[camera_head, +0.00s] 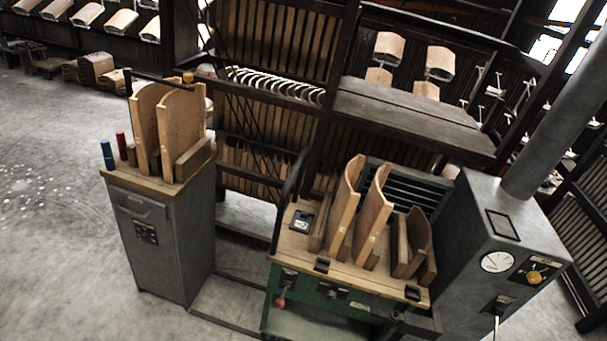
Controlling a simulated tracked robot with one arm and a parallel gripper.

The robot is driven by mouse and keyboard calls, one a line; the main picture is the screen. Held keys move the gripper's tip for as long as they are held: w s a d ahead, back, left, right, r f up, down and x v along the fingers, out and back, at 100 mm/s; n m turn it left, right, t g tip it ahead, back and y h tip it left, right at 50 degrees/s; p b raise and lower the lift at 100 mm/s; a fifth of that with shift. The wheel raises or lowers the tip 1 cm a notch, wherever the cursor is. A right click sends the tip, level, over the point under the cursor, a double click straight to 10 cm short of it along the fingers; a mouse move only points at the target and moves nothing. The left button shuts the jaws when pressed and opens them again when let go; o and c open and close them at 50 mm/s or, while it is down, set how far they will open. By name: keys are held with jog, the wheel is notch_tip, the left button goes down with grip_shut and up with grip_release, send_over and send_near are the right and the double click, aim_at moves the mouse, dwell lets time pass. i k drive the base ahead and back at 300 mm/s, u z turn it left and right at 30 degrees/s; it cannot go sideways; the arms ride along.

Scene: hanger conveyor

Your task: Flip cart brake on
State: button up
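The green cart (345,303) with a wooden top stands at the lower middle right, its lower part cut off by the picture edge. Curved wooden pieces (375,215) stand upright on it, with a smaller one (416,236) at its right. A dark bar (290,200) rises at its left end. On the cart's front left is a small lever with a red knob (280,301), pointing down. It may be the brake; I cannot tell its setting. My gripper is not in view.
A grey cabinet (165,245) with wooden pieces and a blue and a red cylinder stands at left. A grey machine (500,255) with a gauge and thick pipe is close to the cart's right. Dark racks (340,110) stand behind. Floor (50,230) is clear at left.

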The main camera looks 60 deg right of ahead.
aim_at(279, 302)
jog(key=z, duration=2.2)
jog(key=i, duration=0.7)
jog(key=u, duration=1.05)
